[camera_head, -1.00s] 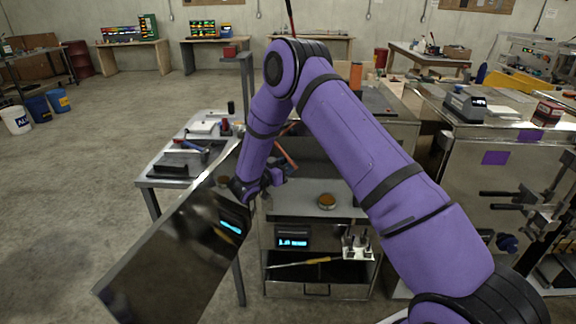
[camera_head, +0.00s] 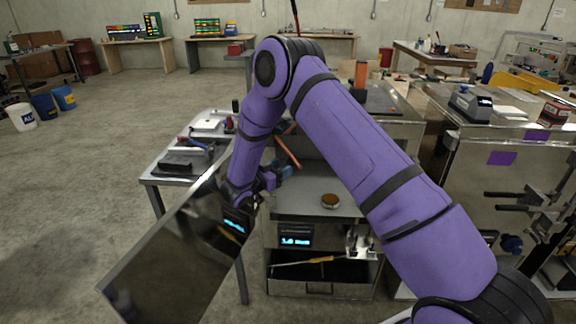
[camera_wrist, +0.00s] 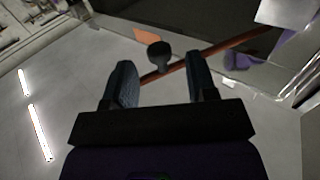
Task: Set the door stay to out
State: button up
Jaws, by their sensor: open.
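The door stay (camera_head: 288,152) shows as a thin red-brown bar just beyond my gripper, partly hidden by my arm. In the wrist view the bar (camera_wrist: 222,46) runs slantwise across the picture, with a dark round knob (camera_wrist: 159,49) at it. My gripper (camera_head: 284,172) is open, and in the wrist view its two fingers (camera_wrist: 160,66) stand apart with the knob in line with the gap between them. I cannot tell whether the knob lies between the fingertips or just past them. The shiny door (camera_head: 160,265) stands open at lower left.
An open cabinet has a shelf (camera_head: 305,184) with a small amber round dish (camera_head: 330,201). Below are a lit display (camera_head: 296,241) and an open drawer (camera_head: 318,288) with a yellow-handled tool. A tool table (camera_head: 150,180) stands behind the door.

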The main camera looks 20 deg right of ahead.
jog(key=shift+v, duration=1.6)
jog(key=shift+c, duration=0.5)
